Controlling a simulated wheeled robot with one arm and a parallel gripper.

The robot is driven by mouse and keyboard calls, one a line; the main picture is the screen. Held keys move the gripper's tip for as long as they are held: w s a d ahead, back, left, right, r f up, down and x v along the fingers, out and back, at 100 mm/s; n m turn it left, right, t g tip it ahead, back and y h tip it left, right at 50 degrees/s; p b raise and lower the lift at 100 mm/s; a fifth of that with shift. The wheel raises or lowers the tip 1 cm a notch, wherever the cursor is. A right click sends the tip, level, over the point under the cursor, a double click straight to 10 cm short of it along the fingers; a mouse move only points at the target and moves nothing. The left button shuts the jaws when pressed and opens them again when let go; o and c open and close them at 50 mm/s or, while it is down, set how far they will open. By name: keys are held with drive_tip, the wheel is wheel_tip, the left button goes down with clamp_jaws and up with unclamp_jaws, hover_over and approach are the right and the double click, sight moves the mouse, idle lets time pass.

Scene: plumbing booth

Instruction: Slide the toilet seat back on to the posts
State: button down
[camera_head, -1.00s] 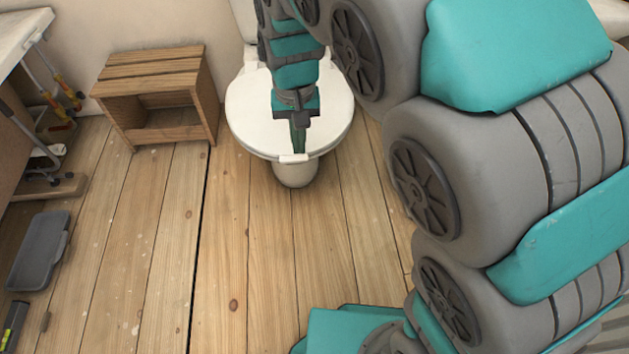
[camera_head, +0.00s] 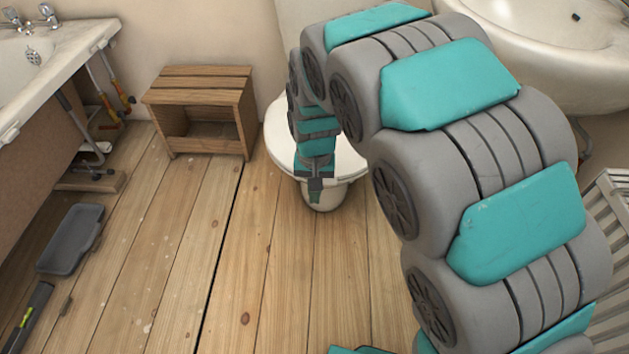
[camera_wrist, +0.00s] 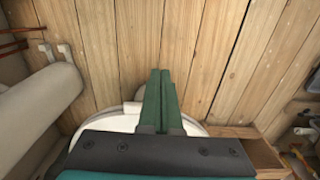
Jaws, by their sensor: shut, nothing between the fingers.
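The white toilet seat (camera_head: 284,148) lies flat on the toilet bowl (camera_head: 328,196), its rear part hidden behind my arm. My gripper (camera_head: 315,196) points down at the seat's front edge, with its fingers together and nothing between them. In the wrist view my green fingers (camera_wrist: 160,88) are side by side, and parts of the white seat (camera_wrist: 118,123) show on both sides of them. I cannot tell whether the fingers touch the seat. The posts are hidden.
A wooden stool (camera_head: 200,112) stands left of the toilet. A bathtub (camera_head: 50,50) is at the far left, with a grey tray (camera_head: 72,238) on the floor. A washbasin (camera_head: 545,50) is at the upper right. Bare floorboards (camera_head: 255,280) lie in front of the toilet.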

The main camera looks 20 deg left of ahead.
sight(345, 180)
drive_tip(key=shift+w+a+f, duration=0.15)
drive_tip(key=shift+w+f, duration=0.2)
drive_tip(key=shift+w, duration=0.3)
drive_tip(key=shift+w+a+f, duration=0.15)
drive_tip(key=shift+w+f, duration=0.2)
drive_tip(key=shift+w, duration=0.3)
drive_tip(key=shift+w+a+f, duration=0.15)
drive_tip(key=shift+w+f, duration=0.2)
drive_tip(key=shift+w, duration=0.3)
drive_tip(key=w, duration=0.2)
drive_tip(key=w+a, duration=0.1)
drive_tip(key=w, duration=0.3)
drive_tip(key=shift+w+a+p, duration=0.2)
drive_tip(key=shift+a+p, duration=0.05)
drive_tip(key=shift+p, duration=0.05)
drive_tip(key=shift+s, duration=0.1)
